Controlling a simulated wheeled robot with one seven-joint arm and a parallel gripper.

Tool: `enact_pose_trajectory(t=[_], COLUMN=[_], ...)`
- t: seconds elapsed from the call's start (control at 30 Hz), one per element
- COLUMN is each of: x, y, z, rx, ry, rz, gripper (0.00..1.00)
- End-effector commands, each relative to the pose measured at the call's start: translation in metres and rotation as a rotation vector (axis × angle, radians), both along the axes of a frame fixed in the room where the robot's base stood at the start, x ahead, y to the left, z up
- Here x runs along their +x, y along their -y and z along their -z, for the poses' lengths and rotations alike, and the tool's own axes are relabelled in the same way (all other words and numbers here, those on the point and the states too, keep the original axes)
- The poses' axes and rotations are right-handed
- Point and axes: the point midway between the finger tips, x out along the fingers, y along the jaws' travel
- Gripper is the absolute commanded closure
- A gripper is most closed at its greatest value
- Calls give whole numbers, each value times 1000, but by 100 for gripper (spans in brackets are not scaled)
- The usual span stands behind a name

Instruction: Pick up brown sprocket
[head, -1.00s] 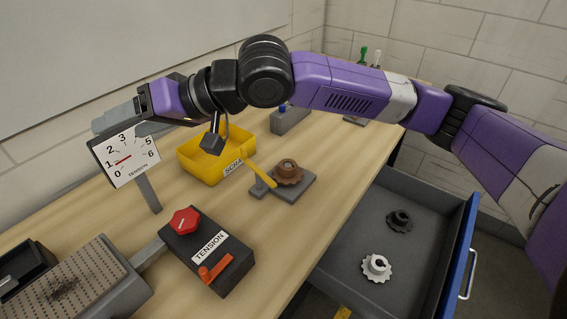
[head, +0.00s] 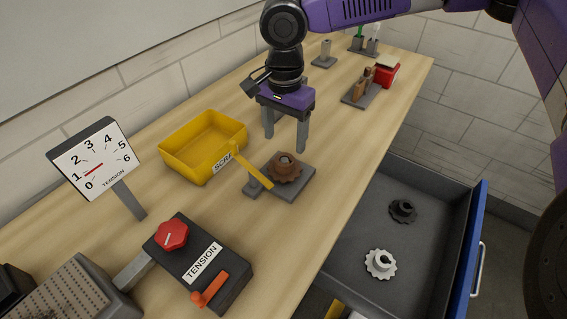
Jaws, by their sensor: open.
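The brown sprocket (head: 284,168) sits on a grey square base (head: 297,187) on the wooden bench. A yellow lever (head: 252,169) stands at the left of the sprocket and slants past its edge; I cannot tell if they touch. My gripper (head: 286,143) points down, with its two grey fingers apart and nothing between them. In the picture the fingers are just above and behind the sprocket, clear of it.
A yellow scrap bin (head: 203,147) stands left of the sprocket. The tension box (head: 201,264) and dial (head: 93,162) are at front left. An open drawer (head: 391,286) at right holds a black sprocket (head: 403,211) and a white sprocket (head: 380,263). A grey stand (head: 361,98) is behind.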

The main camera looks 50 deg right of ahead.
Motion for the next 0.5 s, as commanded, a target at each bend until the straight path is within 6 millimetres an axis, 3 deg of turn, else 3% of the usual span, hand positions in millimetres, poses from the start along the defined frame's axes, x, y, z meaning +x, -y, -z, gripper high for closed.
enact_pose_trajectory(t=[0.5], x=[-3], y=[-3], z=[54], rx=[0], ry=[2], rz=[7], gripper=[34])
